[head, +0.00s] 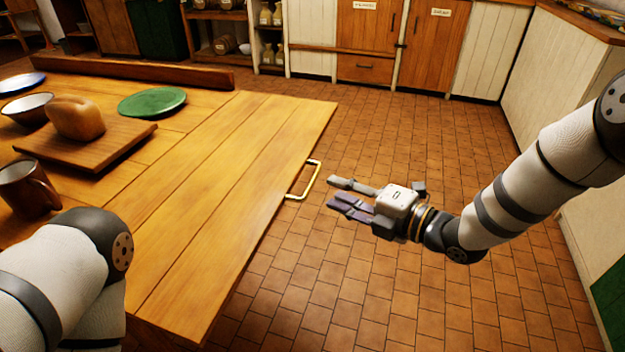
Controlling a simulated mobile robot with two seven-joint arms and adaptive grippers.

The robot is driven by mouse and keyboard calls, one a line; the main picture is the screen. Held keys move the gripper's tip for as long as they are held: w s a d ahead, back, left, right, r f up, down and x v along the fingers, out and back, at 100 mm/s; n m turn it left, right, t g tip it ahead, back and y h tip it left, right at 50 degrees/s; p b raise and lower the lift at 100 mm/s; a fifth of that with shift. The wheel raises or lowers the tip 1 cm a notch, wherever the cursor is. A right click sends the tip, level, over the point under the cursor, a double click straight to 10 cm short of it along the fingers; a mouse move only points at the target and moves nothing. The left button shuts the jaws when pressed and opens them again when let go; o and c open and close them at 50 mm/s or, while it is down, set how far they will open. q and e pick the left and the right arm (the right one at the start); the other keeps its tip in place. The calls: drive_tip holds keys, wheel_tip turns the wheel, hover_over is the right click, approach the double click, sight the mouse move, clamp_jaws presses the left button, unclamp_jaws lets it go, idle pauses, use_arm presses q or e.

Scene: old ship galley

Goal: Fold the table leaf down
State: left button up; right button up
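The table leaf (225,195) is the right-hand part of the wooden table and lies level with the rest of the top. A brass handle (308,181) sticks out from its right edge. My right gripper (332,193) is just right of the handle, its fingers pointing at it with a gap between them. It is open, empty and apart from the handle. My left arm shows at the lower left over the table's near edge, and its gripper is out of view.
On the table's left part are a bread loaf (77,118) on a wooden board (98,152), a green plate (152,102), a bowl (28,109), a mug (28,188) and a blue-rimmed plate (22,83). The tiled floor right of the leaf is clear. Cabinets (372,40) line the back.

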sight(314, 183)
drive_tip(key=b+x, duration=0.1)
drive_tip(key=x, duration=0.7)
drive_tip(key=shift+f, duration=0.15)
clamp_jaws()
